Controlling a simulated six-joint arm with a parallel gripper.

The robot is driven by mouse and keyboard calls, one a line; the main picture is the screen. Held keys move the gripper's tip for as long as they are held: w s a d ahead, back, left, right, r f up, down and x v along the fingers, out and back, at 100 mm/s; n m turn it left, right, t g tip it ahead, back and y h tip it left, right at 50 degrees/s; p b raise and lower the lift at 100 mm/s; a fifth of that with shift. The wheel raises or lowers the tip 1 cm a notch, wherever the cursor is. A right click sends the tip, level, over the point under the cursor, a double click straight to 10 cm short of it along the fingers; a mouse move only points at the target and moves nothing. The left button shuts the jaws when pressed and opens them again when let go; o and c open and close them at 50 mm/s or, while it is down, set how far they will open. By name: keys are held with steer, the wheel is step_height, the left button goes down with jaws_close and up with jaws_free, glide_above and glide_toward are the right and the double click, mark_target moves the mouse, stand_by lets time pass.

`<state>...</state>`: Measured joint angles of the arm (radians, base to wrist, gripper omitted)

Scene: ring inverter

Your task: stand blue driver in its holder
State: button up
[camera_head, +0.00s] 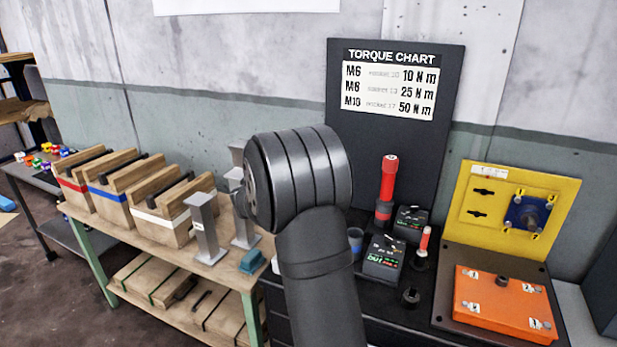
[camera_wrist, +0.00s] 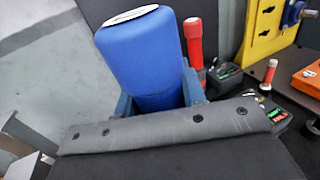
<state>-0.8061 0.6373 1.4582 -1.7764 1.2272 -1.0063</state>
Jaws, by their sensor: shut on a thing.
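The blue driver (camera_wrist: 150,50) fills the upper middle of the wrist view, its thick handle leaning a little, with a pale cap on its end. My gripper (camera_wrist: 160,100) is shut on it, with bluish-grey fingers at both sides of the handle. The driver's lower part is hidden behind the gripper body. In the head view my arm hides the gripper and the driver. A small blue cup-like holder (camera_head: 355,238) stands on the dark bench just right of my arm, partly covered by it. I cannot tell whether the driver is touching anything.
A red driver (camera_head: 388,178) stands upright right of the blue holder. Two dark chargers (camera_head: 383,258), a smaller red-tipped tool (camera_head: 424,240), a yellow panel (camera_head: 512,212) and an orange box (camera_head: 505,303) are nearby. Wooden crates (camera_head: 160,220) and grey metal stands (camera_head: 206,230) are left.

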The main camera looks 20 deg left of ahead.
steer(key=w+d+r, duration=0.2)
steer(key=d+r, duration=0.2)
steer(key=d, duration=0.2)
steer(key=w+d+r, duration=0.3)
steer(key=d+r, duration=0.1)
steer(key=d, duration=0.3)
steer(key=shift+d, duration=0.3)
step_height(320, 180, down, 16)
steer(key=shift+f, duration=0.25)
stand_by(0.5)
steer(key=shift+f, duration=0.2)
stand_by(0.6)
steer(key=o, duration=1.3)
steer(key=shift+f, duration=0.15)
steer(key=v, duration=1.7)
steer(key=shift+s, duration=0.2)
